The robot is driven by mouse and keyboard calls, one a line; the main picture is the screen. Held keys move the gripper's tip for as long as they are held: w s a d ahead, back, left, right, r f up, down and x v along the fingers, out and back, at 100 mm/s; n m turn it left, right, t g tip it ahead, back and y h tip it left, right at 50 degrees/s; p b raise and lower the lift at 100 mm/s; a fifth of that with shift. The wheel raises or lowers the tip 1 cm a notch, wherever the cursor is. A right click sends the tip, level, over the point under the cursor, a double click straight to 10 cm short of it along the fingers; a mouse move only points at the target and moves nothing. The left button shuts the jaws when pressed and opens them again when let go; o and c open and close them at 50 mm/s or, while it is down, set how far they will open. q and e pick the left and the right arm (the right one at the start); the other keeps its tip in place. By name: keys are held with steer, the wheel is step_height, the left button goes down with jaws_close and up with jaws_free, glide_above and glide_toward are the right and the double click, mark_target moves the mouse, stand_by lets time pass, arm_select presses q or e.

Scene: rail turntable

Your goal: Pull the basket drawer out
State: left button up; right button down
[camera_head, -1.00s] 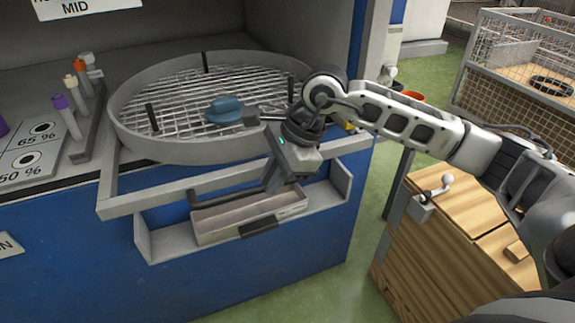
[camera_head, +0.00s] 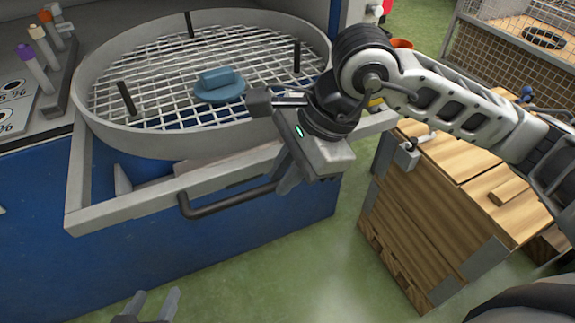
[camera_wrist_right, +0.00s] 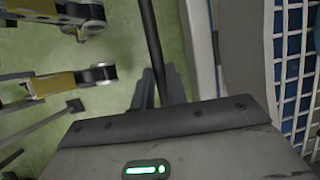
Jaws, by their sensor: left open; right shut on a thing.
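The basket drawer is a grey frame (camera_head: 130,197) carrying a round basket with a wire mesh floor (camera_head: 165,85) and black posts. It stands out from the blue cabinet. A black bar handle (camera_head: 228,203) runs along its front. My right gripper (camera_head: 284,183) is shut on the handle near its right end. In the right wrist view the fingers (camera_wrist_right: 156,88) sit on both sides of the dark bar (camera_wrist_right: 153,45). My left gripper (camera_head: 155,302) is open and empty at the bottom edge, apart from the drawer.
A wooden crate (camera_head: 415,225) with a metal latch stands right of the cabinet. Several tubes with coloured caps (camera_head: 45,48) stand in a rack at the upper left. A mesh cage (camera_head: 510,45) is at the upper right. Green floor (camera_head: 300,270) is free in front.

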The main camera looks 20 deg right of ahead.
steer(key=c, duration=1.4)
jaws_free()
steer(key=p+v, duration=0.1)
steer(key=v, duration=1.5)
steer(key=shift+p, duration=0.3)
steer(key=shift+s, duration=0.1)
